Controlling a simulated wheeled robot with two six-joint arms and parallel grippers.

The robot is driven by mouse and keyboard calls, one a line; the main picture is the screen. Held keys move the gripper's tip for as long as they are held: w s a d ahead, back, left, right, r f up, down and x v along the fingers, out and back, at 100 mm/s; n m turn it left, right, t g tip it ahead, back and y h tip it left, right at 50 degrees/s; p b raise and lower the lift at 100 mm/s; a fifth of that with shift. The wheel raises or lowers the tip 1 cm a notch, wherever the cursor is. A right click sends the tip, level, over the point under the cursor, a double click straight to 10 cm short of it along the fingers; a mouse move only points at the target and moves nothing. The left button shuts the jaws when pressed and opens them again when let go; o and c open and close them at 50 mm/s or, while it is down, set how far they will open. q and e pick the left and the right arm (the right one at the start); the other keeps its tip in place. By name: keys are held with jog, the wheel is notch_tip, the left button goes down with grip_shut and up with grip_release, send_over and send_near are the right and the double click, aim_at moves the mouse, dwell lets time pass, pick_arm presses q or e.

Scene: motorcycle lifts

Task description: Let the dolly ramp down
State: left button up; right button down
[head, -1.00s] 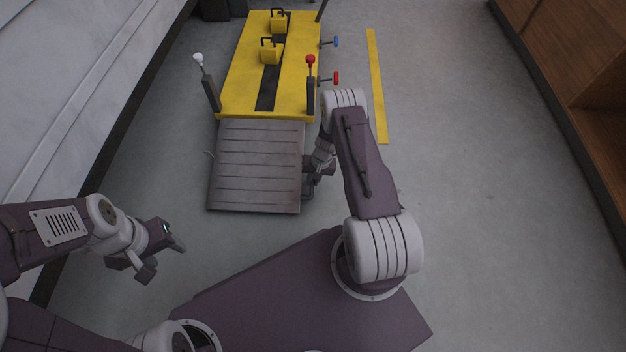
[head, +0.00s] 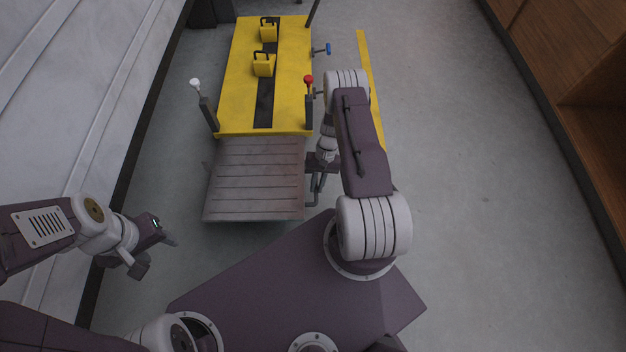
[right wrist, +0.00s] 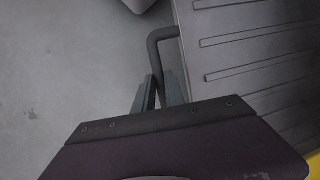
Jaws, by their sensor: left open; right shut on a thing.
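The grey ribbed ramp (head: 255,180) joins the near end of the yellow lift dolly (head: 285,85). Its free edge faces me and looks tilted up off the floor. My right gripper (head: 317,185) is at the ramp's right side, partly hidden by my arm. In the right wrist view, the right gripper (right wrist: 158,95) is shut on the dark bent ramp handle (right wrist: 155,45), beside the ribbed ramp surface (right wrist: 235,45). My left gripper (head: 155,253) is open and empty, left of the ramp and apart from it.
A white-knobbed post (head: 207,110) and a red-knobbed post (head: 309,105) flank the platform's near end. A blue-handled lever (head: 327,49) sticks out on the right. A wall runs along the left, wooden shelving (head: 590,120) along the right. Floor right of the yellow stripe is clear.

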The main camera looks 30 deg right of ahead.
jog(key=c, duration=1.4)
grip_release()
jog(key=p+v, duration=0.5)
jog(key=v, duration=0.4)
jog(key=shift+w, duration=0.1)
